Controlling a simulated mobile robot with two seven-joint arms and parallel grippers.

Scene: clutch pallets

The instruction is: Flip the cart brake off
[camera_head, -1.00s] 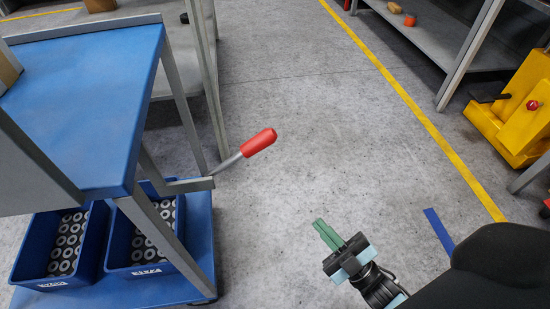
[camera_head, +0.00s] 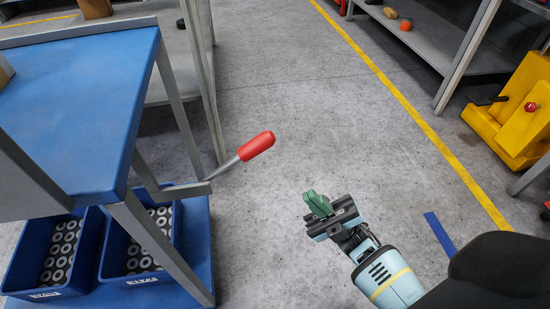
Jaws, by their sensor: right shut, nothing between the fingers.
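The brake lever has a red grip (camera_head: 257,145) on a grey metal shaft (camera_head: 223,168). It slants up and to the right from a bracket on the right side of the blue cart (camera_head: 91,85). My right gripper (camera_head: 315,200) is to the right of and below the red grip in the picture, apart from it. Its green fingers are shut with nothing between them. My left gripper is not in view.
Blue bins (camera_head: 102,285) full of grey rings sit on the cart's lower shelf. Grey floor (camera_head: 300,110) is clear right of the lever. A yellow machine (camera_head: 515,110) and a grey shelf (camera_head: 425,40) stand at the right.

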